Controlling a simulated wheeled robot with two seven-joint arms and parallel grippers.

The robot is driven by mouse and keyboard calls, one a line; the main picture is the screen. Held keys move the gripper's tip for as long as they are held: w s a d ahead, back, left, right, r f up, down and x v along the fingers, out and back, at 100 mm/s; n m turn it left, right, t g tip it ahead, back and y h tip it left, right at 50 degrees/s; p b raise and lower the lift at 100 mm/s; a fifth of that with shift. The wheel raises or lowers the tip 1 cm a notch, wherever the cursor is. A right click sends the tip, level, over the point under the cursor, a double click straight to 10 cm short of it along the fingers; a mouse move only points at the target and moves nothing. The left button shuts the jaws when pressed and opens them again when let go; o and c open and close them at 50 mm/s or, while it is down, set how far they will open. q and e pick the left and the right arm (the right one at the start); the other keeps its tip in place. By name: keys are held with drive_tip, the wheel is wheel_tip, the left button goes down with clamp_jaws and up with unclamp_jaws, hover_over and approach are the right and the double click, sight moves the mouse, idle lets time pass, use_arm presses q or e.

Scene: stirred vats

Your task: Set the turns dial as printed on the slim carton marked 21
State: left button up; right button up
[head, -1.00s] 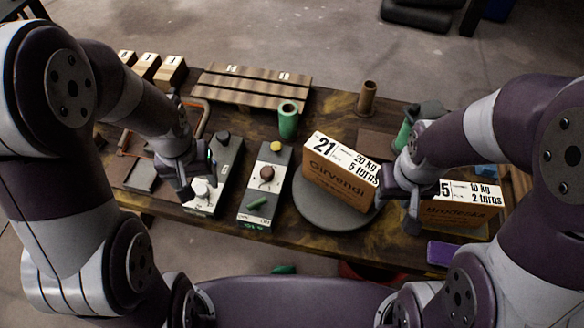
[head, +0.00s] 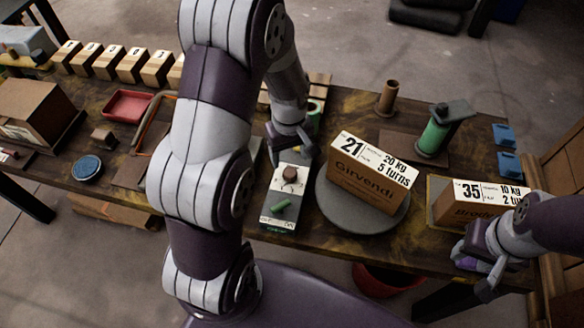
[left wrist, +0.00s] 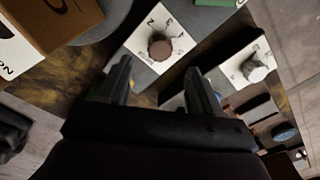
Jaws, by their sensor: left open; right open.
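The slim brown carton marked 21 (head: 358,185), printed "20 kg 5 turns", stands on a round grey disc (head: 330,205). My right gripper (head: 480,262) is open at the front right.
A carton marked 35 (head: 467,214) stands at the right. A green cylinder (head: 434,137) and a brown cylinder (head: 387,98) stand behind the disc. Numbered wooden blocks (head: 131,66) and a red tray (head: 128,106) are at the left. My left arm hides the table's middle left.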

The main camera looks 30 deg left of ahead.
sight(290, 172)
use_arm(q)
wheel_tip(290, 172, down, 6)
drive_tip(key=shift+f, duration=0.25)
drive_tip(key=c, duration=1.1)
drive_tip(key=shift+o, duration=0.2)
drive_tip(key=m+p, duration=0.1)
drive_tip(key=m, duration=0.3)
drive_tip(key=shift+r+p, duration=0.15)
drive_tip(key=shift+p, duration=0.25)
drive_tip(key=m+p, duration=0.1)
drive_tip(key=m, duration=0.3)
drive_tip(key=shift+m+p, duration=0.3)
drive_tip(key=shift+p, duration=0.05)
drive_tip(key=shift+m, duration=0.3)
drive_tip(key=shift+w, duration=0.1)
drive_tip(key=o, duration=1.1)
drive_tip(key=shift+c, duration=0.2)
